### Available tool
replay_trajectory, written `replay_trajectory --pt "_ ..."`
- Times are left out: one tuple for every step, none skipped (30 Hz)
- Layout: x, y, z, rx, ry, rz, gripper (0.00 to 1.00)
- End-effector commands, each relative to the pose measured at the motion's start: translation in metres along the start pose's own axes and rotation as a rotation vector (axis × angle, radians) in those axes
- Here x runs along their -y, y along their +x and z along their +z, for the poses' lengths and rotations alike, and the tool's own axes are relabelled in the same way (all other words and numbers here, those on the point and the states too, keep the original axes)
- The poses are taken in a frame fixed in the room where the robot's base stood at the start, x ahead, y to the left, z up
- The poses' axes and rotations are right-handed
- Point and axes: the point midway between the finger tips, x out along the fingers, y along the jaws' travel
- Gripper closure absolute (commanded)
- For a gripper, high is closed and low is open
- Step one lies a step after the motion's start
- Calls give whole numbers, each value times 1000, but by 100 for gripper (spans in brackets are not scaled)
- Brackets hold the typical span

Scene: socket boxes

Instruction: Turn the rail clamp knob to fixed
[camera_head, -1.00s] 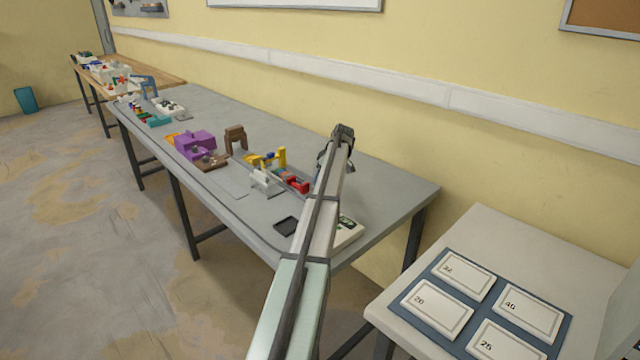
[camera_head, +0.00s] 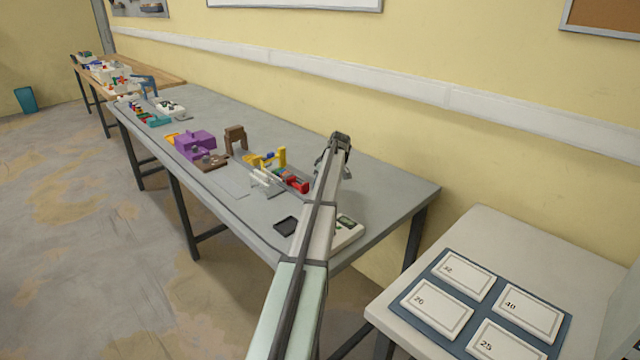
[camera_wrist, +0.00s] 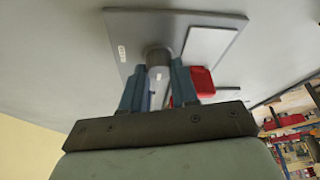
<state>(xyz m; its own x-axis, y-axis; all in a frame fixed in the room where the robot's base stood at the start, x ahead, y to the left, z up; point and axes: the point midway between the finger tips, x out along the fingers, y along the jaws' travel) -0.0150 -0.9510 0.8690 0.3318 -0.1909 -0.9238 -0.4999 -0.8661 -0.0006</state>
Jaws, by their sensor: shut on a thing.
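In the wrist view a round dark grey knob (camera_wrist: 157,56) with a pale part bearing a small light mark stands on a grey plate (camera_wrist: 135,30). The plate has a small white label at its left and a pale panel at its right. My gripper (camera_wrist: 158,78) has its two blue fingers on either side of the knob and is shut on it. The label is too small to read. In the head view my arm hides most of the gripper, and I cannot make out the knob there.
In the wrist view a red block (camera_wrist: 203,82) sits close beside the right finger. In the head view red blocks (camera_head: 297,183) and a yellow bracket (camera_head: 272,159) stand on the grey bench (camera_head: 385,191). A black tray (camera_head: 286,226) lies at its front.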

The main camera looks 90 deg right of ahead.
Motion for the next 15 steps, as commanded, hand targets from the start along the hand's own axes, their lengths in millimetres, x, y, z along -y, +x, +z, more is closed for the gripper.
replay_trajectory --pt "0 0 0 0 0 -1 81" --pt "0 0 0 0 0 -1 84" --pt "0 0 0 0 0 -1 88" --pt "0 0 0 0 0 -1 91" --pt "0 0 0 0 0 -1 94" --pt "0 0 0 0 0 -1 97" --pt "0 0 0 0 0 -1 100" --pt "1 0 0 0 0 -1 100" --pt "1 0 0 0 0 -1 100" --pt "1 0 0 0 1 -1 100" --pt "1 0 0 0 3 -1 100" --pt "1 0 0 0 6 1 100" --pt "1 0 0 0 10 2 100" --pt "1 0 0 0 15 4 100" --pt "1 0 0 1 23 8 100"
